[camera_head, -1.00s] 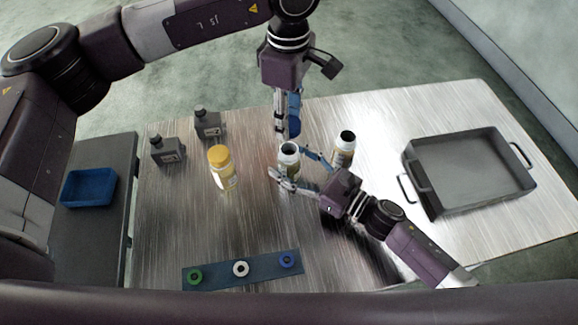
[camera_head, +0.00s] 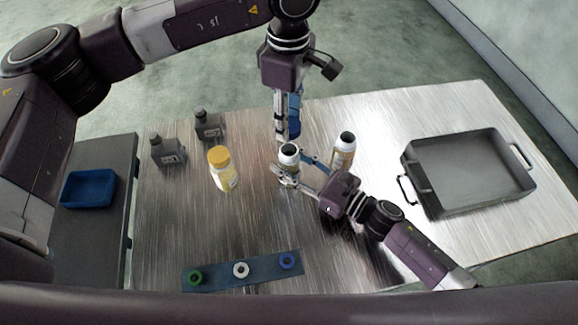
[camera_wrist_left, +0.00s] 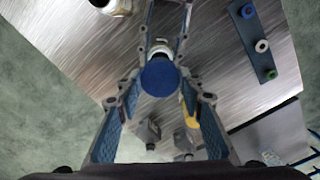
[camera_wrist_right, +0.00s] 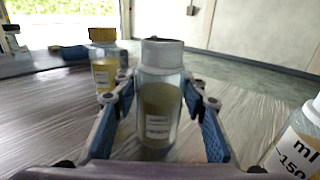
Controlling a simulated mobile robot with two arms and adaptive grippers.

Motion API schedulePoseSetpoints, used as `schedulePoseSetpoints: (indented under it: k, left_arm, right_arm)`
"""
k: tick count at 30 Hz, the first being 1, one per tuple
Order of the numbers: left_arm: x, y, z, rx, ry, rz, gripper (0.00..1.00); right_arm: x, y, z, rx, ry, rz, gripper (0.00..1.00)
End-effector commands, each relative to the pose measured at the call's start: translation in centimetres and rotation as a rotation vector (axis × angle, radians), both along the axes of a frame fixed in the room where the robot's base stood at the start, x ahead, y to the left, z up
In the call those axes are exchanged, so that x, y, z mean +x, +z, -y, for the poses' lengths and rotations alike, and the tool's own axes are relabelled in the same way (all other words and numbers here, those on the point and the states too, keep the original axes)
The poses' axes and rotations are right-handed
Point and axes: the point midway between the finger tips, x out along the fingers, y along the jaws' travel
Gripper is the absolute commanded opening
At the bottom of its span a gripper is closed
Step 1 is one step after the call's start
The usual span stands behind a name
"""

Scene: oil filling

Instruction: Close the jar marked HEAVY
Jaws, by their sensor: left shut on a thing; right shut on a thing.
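An open clear jar with a grey-white neck (camera_head: 289,150) stands on the metal table. In the right wrist view, the jar (camera_wrist_right: 160,108) is upright between my right gripper's fingers (camera_wrist_right: 160,88), and its label is too small to read. My right gripper (camera_head: 291,174) is shut on this jar. My left gripper (camera_head: 285,138) points down just behind the jar. In the left wrist view, a round blue lid (camera_wrist_left: 160,77) sits between my left gripper's fingertips (camera_wrist_left: 160,88), with the jar's pale rim (camera_wrist_left: 160,47) beyond it.
Another open jar (camera_head: 344,146) stands close on the right. A yellow-capped jar (camera_head: 222,172) and two dark bottles (camera_head: 168,151) (camera_head: 208,125) stand left. A strip (camera_head: 218,273) with green, white and blue rings lies in front. A grey tray (camera_head: 462,203) is right, a blue bin (camera_head: 89,188) far left.

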Motion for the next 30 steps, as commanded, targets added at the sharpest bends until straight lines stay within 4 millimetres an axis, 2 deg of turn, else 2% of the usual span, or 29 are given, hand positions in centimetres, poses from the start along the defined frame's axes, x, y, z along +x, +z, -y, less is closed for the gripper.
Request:
schedulePoseSetpoints:
  k: [4,13,30]
  left_arm:
    - [0.0,-1.0,0.0,0.001,0.000,-0.002,0.26]
    - [-0.1,-4.9,0.0,-0.001,0.000,-0.001,0.26]
    - [0.0,-5.2,0.0,0.000,0.001,0.000,0.26]
  right_arm:
    - [0.0,0.0,0.0,0.000,0.000,0.000,0.00]
    - [0.0,0.0,0.0,0.000,0.000,0.000,0.00]
    - [0.0,0.0,0.0,0.000,0.000,0.000,0.00]
